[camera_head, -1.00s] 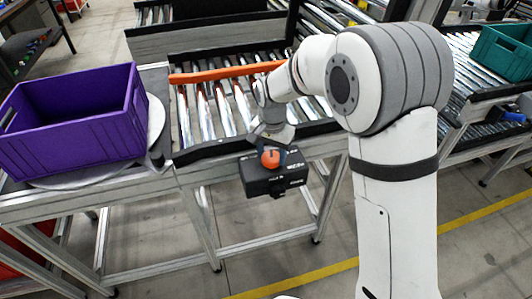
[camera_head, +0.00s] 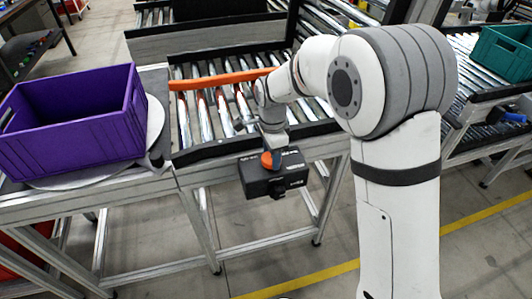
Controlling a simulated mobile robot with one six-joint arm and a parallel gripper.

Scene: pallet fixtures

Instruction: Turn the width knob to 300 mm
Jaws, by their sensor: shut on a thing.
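The orange knob (camera_head: 266,161) sits on top of a black box (camera_head: 262,184) fixed at the front edge of the roller conveyor. My gripper (camera_head: 270,157) comes down on the knob from above and is shut on it. The gripper covers part of the knob, and the fingers are small and partly hidden. Light markings on the box are too small to read. An orange guide bar (camera_head: 210,80) lies across the conveyor rollers (camera_head: 203,112), and my wrist hides its right end.
A purple crate (camera_head: 75,140) stands on a round plate (camera_head: 155,118) left of the conveyor. A teal crate (camera_head: 503,55) stands on another conveyor at the right. The floor in front of the box is clear, with a yellow line (camera_head: 330,270).

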